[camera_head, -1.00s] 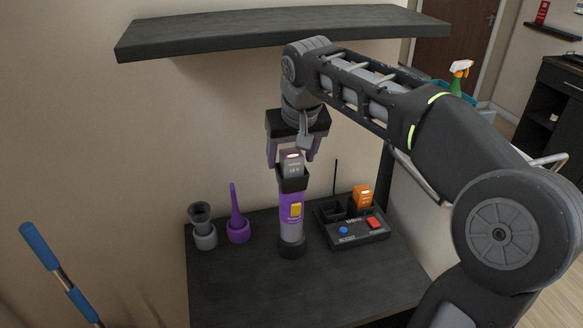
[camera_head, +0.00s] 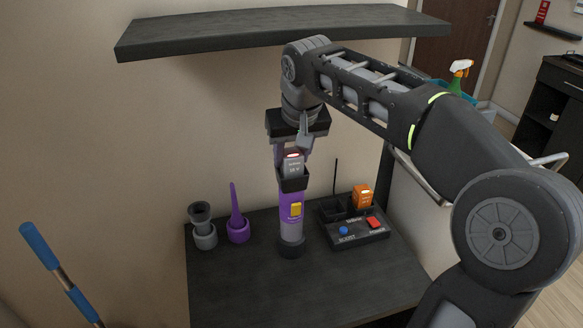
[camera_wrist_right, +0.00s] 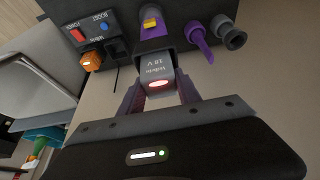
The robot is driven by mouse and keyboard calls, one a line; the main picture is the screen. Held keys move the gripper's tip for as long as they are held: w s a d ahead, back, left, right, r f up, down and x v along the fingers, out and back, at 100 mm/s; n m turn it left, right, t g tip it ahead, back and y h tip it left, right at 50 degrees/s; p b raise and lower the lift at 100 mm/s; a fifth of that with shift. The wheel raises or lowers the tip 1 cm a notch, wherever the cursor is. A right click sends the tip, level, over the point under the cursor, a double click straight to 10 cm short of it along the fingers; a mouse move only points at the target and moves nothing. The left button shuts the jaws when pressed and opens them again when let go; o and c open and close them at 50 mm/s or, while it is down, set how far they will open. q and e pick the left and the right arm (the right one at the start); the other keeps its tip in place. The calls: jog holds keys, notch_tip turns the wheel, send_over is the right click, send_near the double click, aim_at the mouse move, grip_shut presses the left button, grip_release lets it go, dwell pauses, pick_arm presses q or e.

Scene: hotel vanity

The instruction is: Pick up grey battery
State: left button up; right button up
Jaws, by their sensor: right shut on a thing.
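The grey battery (camera_head: 292,164), with a red light on its top, sits upright in the black top socket of the purple and grey handheld device (camera_head: 290,208), which stands on the dark table. My right gripper (camera_head: 292,150) is above it, pointing down, with its purple fingers shut on the battery's sides. In the right wrist view the grey battery (camera_wrist_right: 158,76) lies between the two purple fingers (camera_wrist_right: 160,92). Its lower part is hidden inside the socket. My left gripper is not in view.
A black charger (camera_head: 355,233) with blue and red buttons holds an orange battery (camera_head: 362,197) to the right. A grey nozzle (camera_head: 203,228) and a purple nozzle (camera_head: 238,227) stand to the left. A dark shelf (camera_head: 280,30) hangs above. The front tabletop (camera_head: 300,285) is clear.

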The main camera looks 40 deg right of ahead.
grip_shut()
jog(key=shift+r, duration=0.2)
jog(key=shift+r, duration=0.6)
jog(key=r, duration=0.5)
jog(key=shift+s+a+r, duration=0.1)
jog(key=shift+s+r, duration=0.1)
jog(key=shift+r, duration=0.1)
jog(key=s+a+p, duration=0.1)
jog(key=s+a, duration=0.1)
jog(key=s, duration=0.6)
jog(key=s+a+p, duration=0.1)
jog(key=s+a, duration=0.2)
jog(key=s, duration=0.5)
jog(key=shift+s+a, duration=0.3)
jog(key=shift+a, duration=0.05)
jog(key=shift+f, duration=0.2)
